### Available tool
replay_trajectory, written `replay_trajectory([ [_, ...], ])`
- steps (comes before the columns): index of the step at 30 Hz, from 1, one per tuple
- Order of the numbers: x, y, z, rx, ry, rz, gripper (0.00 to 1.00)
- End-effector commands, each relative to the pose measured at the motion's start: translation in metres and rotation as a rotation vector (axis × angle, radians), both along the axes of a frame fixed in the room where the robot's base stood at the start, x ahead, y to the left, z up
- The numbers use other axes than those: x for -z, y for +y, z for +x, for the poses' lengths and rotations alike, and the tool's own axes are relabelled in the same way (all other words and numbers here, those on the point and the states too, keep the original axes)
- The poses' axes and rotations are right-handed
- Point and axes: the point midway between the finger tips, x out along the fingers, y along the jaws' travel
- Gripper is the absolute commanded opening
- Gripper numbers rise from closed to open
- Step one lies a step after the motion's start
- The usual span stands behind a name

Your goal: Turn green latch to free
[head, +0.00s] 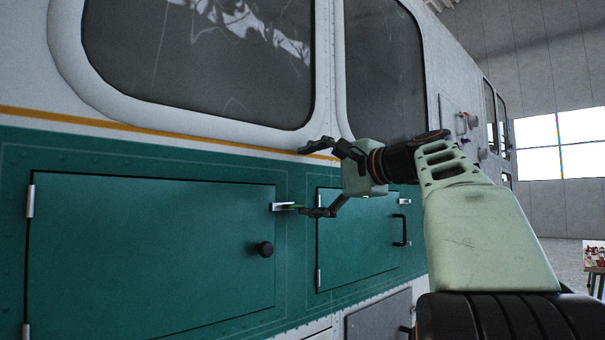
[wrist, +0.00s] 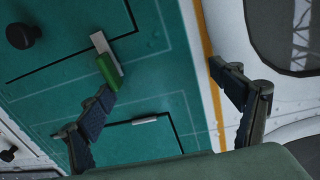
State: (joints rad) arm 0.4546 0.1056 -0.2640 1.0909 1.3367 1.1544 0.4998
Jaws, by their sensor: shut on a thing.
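The green latch (wrist: 107,70) is a small green-handled lever on a pale metal plate, at the upper right edge of the large teal hatch door (head: 150,245). In the head view the latch (head: 289,207) points right, roughly level. My gripper (head: 307,180) is beside it, with its two fingers spread wide apart. In the wrist view my gripper (wrist: 162,84) has its left fingertip right at the end of the green handle, seemingly touching it. The right finger stands well away, over the orange stripe. Nothing shows between the fingers.
A black round knob (head: 264,249) sticks out of the large hatch. A smaller teal hatch (head: 350,250) with a black handle (head: 402,230) lies to the right, behind my gripper. Dark windows (head: 215,60) are above. Open floor lies at the far right.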

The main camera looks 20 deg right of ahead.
Motion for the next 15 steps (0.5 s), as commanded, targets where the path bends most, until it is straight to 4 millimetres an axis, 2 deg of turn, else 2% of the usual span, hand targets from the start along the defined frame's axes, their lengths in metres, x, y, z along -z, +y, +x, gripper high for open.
replay_trajectory([
  [1,-0.023,0.000,-0.013,0.008,-0.042,-0.002,0.64],
  [6,-0.023,-0.006,-0.025,0.010,-0.043,-0.003,0.60],
  [8,-0.022,-0.007,-0.028,0.009,-0.042,-0.004,0.51],
  [15,-0.016,-0.012,-0.042,0.005,-0.032,-0.003,0.51],
])
